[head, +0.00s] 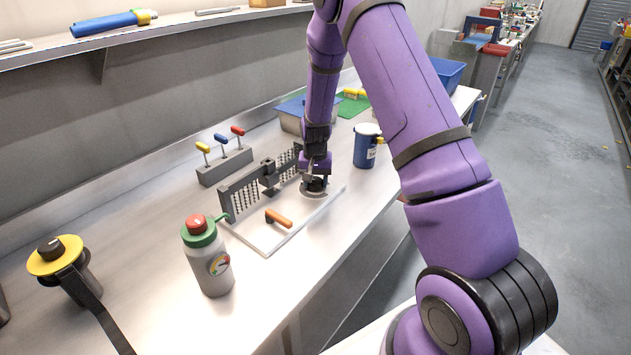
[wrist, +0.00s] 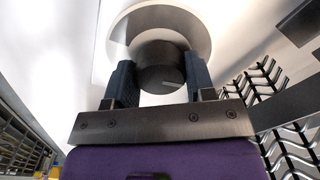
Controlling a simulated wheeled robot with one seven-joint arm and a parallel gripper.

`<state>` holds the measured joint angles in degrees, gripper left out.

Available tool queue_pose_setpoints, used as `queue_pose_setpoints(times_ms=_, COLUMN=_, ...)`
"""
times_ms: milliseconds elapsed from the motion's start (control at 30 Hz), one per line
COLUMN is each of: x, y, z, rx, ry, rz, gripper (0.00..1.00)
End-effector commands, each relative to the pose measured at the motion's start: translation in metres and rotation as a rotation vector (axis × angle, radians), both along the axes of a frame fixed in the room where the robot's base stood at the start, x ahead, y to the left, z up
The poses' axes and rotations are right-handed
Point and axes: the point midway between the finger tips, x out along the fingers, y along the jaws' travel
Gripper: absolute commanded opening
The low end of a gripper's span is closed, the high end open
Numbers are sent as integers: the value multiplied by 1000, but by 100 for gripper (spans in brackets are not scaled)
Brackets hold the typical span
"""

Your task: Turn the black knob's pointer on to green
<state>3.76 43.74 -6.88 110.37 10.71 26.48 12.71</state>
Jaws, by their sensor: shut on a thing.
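A dark, round knob (wrist: 162,72) sits on a pale ring-shaped dial (wrist: 206,32) in the wrist view. A thin light pointer line on the knob's face points to the right. My gripper (wrist: 160,66) has one finger on each side of the knob and is shut on it. In the head view my gripper (head: 315,179) is lowered over the knob, on the dial (head: 318,193) at the far end of a white board (head: 265,240). My fingers mostly hide the knob there. I see no green on the visible part of this dial.
An orange handle (head: 279,218) lies on the board, and a grey rack (head: 245,188) stands along its back edge. A blue cup (head: 366,148) stands to the right.

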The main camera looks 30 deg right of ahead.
Motion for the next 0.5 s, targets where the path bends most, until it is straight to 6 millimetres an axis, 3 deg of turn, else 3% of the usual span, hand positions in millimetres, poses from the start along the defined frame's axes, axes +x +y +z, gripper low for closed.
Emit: queue_pose_setpoints(times_ms=500, x=1, y=1, z=0, rx=-1, ry=-2, rz=-485, gripper=26)
